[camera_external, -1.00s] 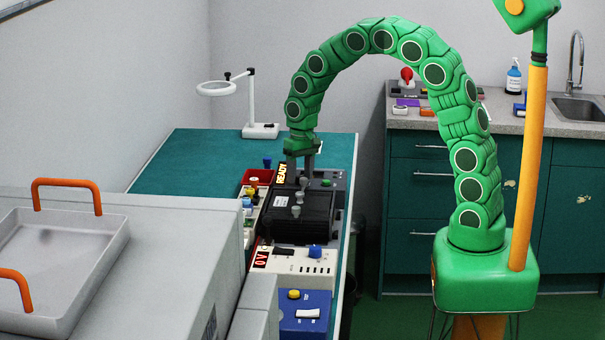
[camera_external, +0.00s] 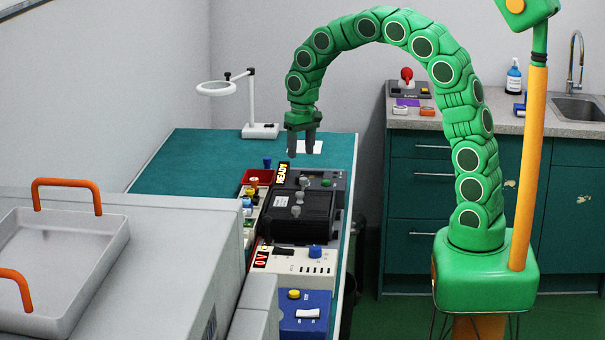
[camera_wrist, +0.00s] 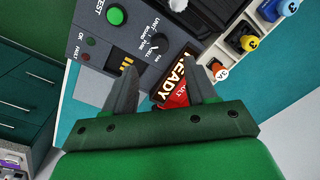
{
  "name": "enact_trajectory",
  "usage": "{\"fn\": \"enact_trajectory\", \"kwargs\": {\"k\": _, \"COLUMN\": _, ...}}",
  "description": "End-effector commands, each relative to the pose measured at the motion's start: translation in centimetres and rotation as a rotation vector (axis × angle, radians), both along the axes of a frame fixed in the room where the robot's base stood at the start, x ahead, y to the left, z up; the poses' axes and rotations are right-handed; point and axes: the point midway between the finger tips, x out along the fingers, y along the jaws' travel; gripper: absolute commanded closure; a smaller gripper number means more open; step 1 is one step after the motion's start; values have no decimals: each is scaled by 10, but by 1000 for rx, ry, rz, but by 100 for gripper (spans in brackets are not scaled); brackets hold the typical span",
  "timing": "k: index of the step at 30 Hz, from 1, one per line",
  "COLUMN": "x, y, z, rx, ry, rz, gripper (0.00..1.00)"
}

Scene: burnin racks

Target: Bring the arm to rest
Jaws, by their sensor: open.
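My green segmented arm arches over from its base at the right. My gripper (camera_external: 301,150) points down above the far end of the row of equipment on the bench. Its two fingers are apart with nothing between them; it also shows in the wrist view (camera_wrist: 162,95). Below it is a dark tester (camera_external: 325,181) with a green button and a lit READY sign (camera_external: 282,173). The tester (camera_wrist: 90,50) and the sign (camera_wrist: 178,82) also appear in the wrist view. A black box with grey knobs (camera_external: 312,220) sits just nearer than the tester.
A magnifier lamp (camera_external: 252,105) stands at the back of the teal bench (camera_external: 190,160). A white power supply (camera_external: 315,262) and a blue box (camera_external: 305,325) line the near bench. A grey machine with a tray (camera_external: 100,255) fills the left. The bench's back left is clear.

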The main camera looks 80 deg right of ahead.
Motion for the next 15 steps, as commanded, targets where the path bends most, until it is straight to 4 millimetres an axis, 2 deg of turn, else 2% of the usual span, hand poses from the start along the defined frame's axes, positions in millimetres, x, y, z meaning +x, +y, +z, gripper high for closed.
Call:
{"fn": "enact_trajectory", "kwargs": {"k": 8, "x": -2, "y": 3, "z": 2, "rx": 0, "ry": 0, "rz": 7, "gripper": 44}}
{"fn": "enact_trajectory", "kwargs": {"k": 11, "x": -10, "y": 13, "z": 7, "rx": 1, "ry": 5, "rz": 31, "gripper": 44}}
{"fn": "enact_trajectory", "kwargs": {"k": 15, "x": -32, "y": 38, "z": 19, "rx": 4, "ry": 17, "rz": 95, "gripper": 44}}
